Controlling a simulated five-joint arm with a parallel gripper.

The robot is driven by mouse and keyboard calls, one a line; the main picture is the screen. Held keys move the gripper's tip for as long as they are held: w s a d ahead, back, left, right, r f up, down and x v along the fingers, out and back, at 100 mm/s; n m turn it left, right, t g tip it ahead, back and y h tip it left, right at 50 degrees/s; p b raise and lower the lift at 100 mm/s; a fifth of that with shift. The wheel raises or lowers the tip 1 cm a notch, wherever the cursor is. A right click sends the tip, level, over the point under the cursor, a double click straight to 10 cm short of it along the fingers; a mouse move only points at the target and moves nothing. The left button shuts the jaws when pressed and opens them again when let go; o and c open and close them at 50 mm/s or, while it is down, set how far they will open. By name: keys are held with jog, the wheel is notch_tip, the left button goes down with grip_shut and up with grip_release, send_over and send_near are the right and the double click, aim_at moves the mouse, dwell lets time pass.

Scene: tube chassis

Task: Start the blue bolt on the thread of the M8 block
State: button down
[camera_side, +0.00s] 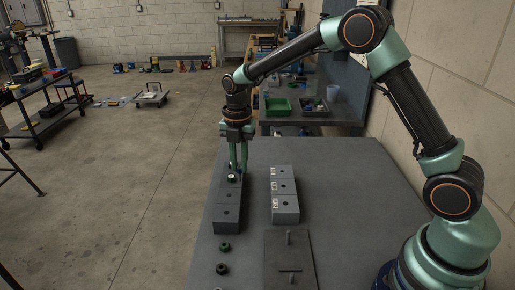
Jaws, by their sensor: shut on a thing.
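My gripper (238,165) points straight down over the left row of dark grey blocks (227,212). Its fingers are shut on a small bolt-like part (232,177), which shows dark with a pale spot at the fingertips. I cannot make out a blue colour on it. It is at or just above the top of the farther part of the left row; whether it touches a hole is too small to tell. A second row of grey blocks (285,195) with holes and white labels stands to the right. The labels are too small to read, so I cannot tell which block is M8.
Two dark round parts (225,247) (222,269) lie on the grey table (345,185) near the front left. A dark plate (290,262) with upright pins and a slot lies at the front. Green and dark bins (278,106) stand behind. The table's right middle is clear.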

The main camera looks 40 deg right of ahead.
jog(key=s+d+m, duration=0.3)
jog(key=d+m, duration=0.6)
jog(key=d, duration=0.5)
jog(key=shift+d+f, duration=0.15)
jog(key=shift+f, duration=0.3)
jog(key=shift+f, duration=0.35)
jog(key=shift+f, duration=0.3)
jog(key=shift+f, duration=0.35)
jog(key=shift+f, duration=0.35)
jog(key=shift+f, duration=0.35)
jog(key=shift+f, duration=0.35)
jog(key=shift+f, duration=0.15)
